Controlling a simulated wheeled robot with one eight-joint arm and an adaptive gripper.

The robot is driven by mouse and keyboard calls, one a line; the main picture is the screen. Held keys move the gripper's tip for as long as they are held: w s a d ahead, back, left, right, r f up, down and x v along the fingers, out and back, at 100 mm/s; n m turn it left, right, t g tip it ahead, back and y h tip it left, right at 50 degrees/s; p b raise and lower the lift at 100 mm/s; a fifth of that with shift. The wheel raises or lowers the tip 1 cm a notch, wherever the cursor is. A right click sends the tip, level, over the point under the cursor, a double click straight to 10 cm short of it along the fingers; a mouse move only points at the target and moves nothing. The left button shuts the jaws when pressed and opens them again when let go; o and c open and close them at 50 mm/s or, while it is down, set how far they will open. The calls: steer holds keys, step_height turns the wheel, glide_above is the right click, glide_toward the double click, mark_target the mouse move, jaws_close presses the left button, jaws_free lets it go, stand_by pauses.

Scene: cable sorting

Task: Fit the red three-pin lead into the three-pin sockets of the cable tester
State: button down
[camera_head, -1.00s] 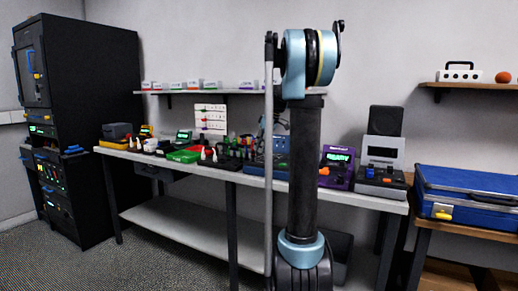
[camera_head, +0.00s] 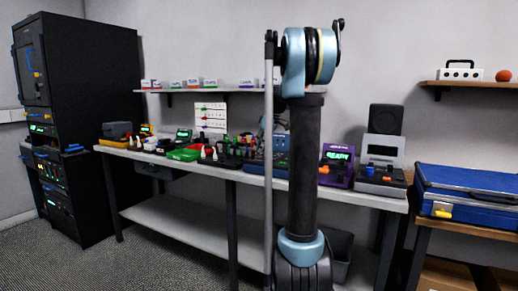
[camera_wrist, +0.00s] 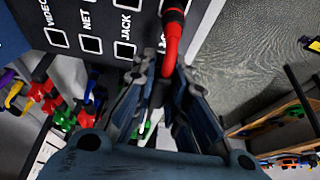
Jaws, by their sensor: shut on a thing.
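In the wrist view, my gripper (camera_wrist: 160,80) is shut on the red lead (camera_wrist: 172,38). The lead's red body runs up from between the fingertips, and its dark end lies over a dark panel (camera_wrist: 108,22). The panel carries white-framed square openings labelled VIDEO, NET and JACK; another label is partly covered by the lead. I cannot tell whether the lead's end touches the panel or sits in a socket, and its pins are hidden. I cannot tell which device in the head view is the panel. My arm's column hides part of the bench there.
The long bench (camera_head: 180,206) holds a green tray (camera_head: 183,155), several small devices and a purple unit with a lit screen (camera_head: 336,172). A blue case (camera_head: 468,185) lies at the right. A black rack (camera_head: 85,110) stands at the left. In the wrist view, loose coloured connectors lie at the left.

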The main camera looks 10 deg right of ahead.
steer(key=shift+f, duration=0.45)
stand_by(0.8)
steer(key=c, duration=1)
jaws_free()
steer(key=shift+o, duration=0.2)
steer(key=shift+r, duration=0.1)
steer(key=shift+r, duration=3.9)
